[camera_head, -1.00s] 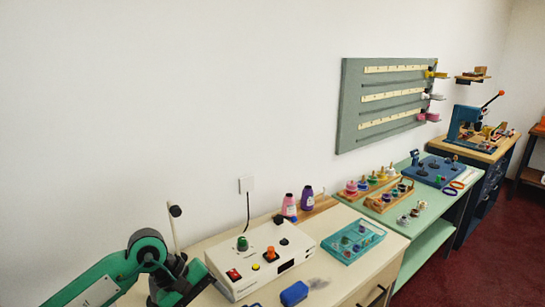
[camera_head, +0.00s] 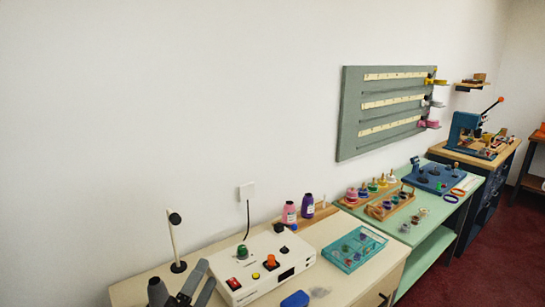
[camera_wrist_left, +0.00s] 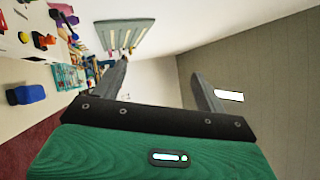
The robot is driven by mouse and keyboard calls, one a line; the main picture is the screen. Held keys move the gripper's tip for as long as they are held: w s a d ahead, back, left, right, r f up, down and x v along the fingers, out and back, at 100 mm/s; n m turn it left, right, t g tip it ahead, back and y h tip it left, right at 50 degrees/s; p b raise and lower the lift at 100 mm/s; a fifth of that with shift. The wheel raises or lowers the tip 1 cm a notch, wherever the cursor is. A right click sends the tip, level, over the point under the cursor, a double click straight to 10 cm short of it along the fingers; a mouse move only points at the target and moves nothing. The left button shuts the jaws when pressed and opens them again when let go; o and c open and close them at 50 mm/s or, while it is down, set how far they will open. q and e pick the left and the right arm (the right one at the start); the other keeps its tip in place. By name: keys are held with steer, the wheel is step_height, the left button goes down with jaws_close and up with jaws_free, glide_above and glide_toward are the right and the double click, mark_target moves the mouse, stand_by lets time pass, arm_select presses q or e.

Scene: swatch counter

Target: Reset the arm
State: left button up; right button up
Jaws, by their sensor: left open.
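My left gripper (camera_head: 179,278) shows as grey fingers at the bottom left of the head view, in front of the near end of the cream counter and left of the white control box (camera_head: 262,265). In the left wrist view its two dark fingers (camera_wrist_left: 160,70) stand wide apart with nothing between them. The green gripper body fills the bottom of that view. My right gripper is not in view.
A thin post (camera_head: 172,240) stands behind the gripper. The counter also bears a blue block (camera_head: 295,300), a teal tray (camera_head: 353,249) and pink (camera_head: 289,213) and purple (camera_head: 308,206) bottles. A mint table (camera_head: 430,222) and wall rack (camera_head: 350,130) lie beyond.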

arm_select(q)
steer(key=s+a+f+n+g+y, duration=0.3)
steer(key=a+f+n+y, duration=0.1)
steer(key=f+n, duration=0.35)
steer(key=s+a+f+n+g+y, duration=0.25)
steer(key=a+f+n+y, duration=0.2)
steer(key=f+n, duration=0.3)
steer(key=s+f+n+g, duration=0.1)
steer(key=s+f+g, duration=0.1)
steer(key=s+f, duration=0.1)
steer(key=s+a+f+n+g, duration=0.1)
steer(key=s+f+g, duration=0.1)
steer(key=s, duration=0.1)
steer(key=s+f+n+g, duration=0.2)
steer(key=s+f, duration=0.1)
steer(key=shift+a+f+g, duration=0.2)
steer(key=shift+f+g, duration=0.15)
steer(key=s+f+n+g, duration=0.3)
steer(key=s+f+g, duration=0.15)
steer(key=s, duration=0.55)
step_height(320, 180, down, 31)
steer(key=s+g, duration=0.1)
steer(key=g, duration=0.1)
steer(key=s+a+f+g, duration=0.1)
steer(key=s+a+f, duration=0.1)
steer(key=s+f, duration=1.7)
steer(key=shift+s+a+f, duration=0.25)
steer(key=shift+a+f, duration=0.05)
steer(key=shift+a, duration=0.05)
